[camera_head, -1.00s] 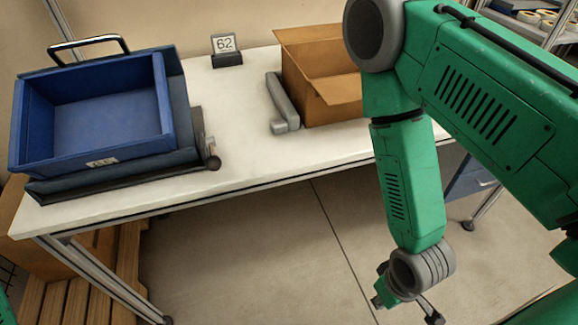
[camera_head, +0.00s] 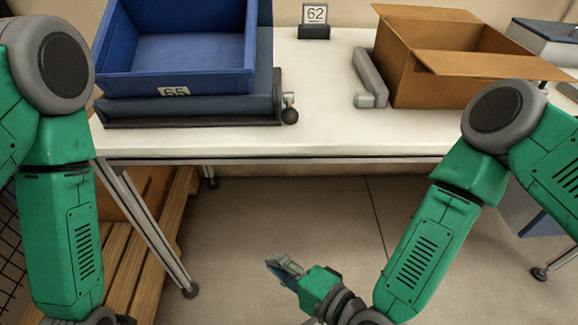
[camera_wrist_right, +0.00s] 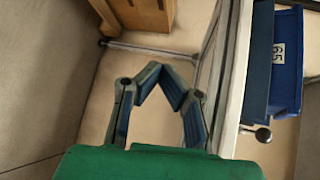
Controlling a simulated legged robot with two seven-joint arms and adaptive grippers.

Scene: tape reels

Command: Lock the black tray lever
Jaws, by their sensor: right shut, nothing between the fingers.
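The black tray (camera_head: 130,122) lies on the table at the left in the head view, under a blue bin (camera_head: 180,82) labelled 65. Its lever (camera_head: 290,116) is at the tray's right side, with a short metal stem and a dark ball knob hanging low. The lever knob also shows at the right in the right wrist view (camera_wrist_right: 263,134). My right gripper (camera_head: 270,262) is in front of and below the table edge, apart from the lever, shut and empty. Its fingers also show in the right wrist view (camera_wrist_right: 163,72). My left arm comes in at the left; its gripper is out of frame.
A grey bar-like piece (camera_head: 370,80) stands beside the box, and a sign reading 62 (camera_head: 316,14) stands behind. A wooden pallet (camera_head: 165,225) is below left.

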